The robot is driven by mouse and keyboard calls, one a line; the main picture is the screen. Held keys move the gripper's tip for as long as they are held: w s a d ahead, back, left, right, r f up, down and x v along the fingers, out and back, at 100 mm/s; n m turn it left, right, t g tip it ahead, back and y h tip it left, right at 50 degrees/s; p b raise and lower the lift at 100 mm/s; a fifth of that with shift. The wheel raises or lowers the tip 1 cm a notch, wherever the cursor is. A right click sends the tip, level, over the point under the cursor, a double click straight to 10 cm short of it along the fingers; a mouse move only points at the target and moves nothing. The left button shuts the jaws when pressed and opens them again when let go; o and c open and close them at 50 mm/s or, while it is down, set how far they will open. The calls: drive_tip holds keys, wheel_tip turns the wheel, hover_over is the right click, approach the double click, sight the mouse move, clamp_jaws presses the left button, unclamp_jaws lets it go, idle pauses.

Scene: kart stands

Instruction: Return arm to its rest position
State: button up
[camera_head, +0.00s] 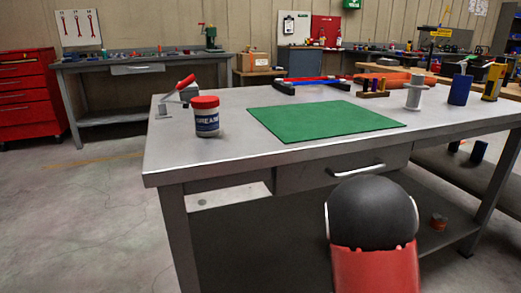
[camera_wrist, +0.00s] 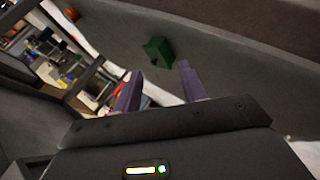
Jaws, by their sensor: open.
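My gripper (camera_wrist: 160,67) shows in the wrist view with its two purple fingers apart and nothing between them. Beyond the fingertips lies a small green block-like thing (camera_wrist: 158,50) on a grey surface; I cannot tell how far off it is. In the head view the gripper is not seen; a rounded black and red part, which looks like my arm, stands before the workbench's front edge.
A grey workbench (camera_head: 225,162) is in front. On it are a grease tub (camera_head: 207,118), a green mat (camera_head: 325,121), a white spool (camera_head: 413,92) and a blue cylinder (camera_head: 460,88). A red tool cabinet (camera_head: 28,98) stands far left. The floor at left is clear.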

drive_tip(key=s+a+r+m+y, duration=0.35)
drive_tip(key=a+r, duration=0.25)
drive_tip(key=r, duration=0.4)
drive_tip(key=s+a+r+m+g, duration=0.1)
drive_tip(key=s+a+r, duration=0.2)
drive_tip(key=s+r, duration=0.4)
drive_tip(key=s+a+r+m+g+p, duration=0.1)
drive_tip(key=s+r, duration=0.6)
drive_tip(key=s, duration=0.7)
drive_tip(key=shift+s+a+r+m+g+y+p, duration=0.25)
drive_tip(key=shift+a+m+y, duration=0.25)
drive_tip(key=shift+a, duration=0.55)
drive_tip(key=shift+w, duration=0.1)
drive_tip(key=shift+c, duration=0.4)
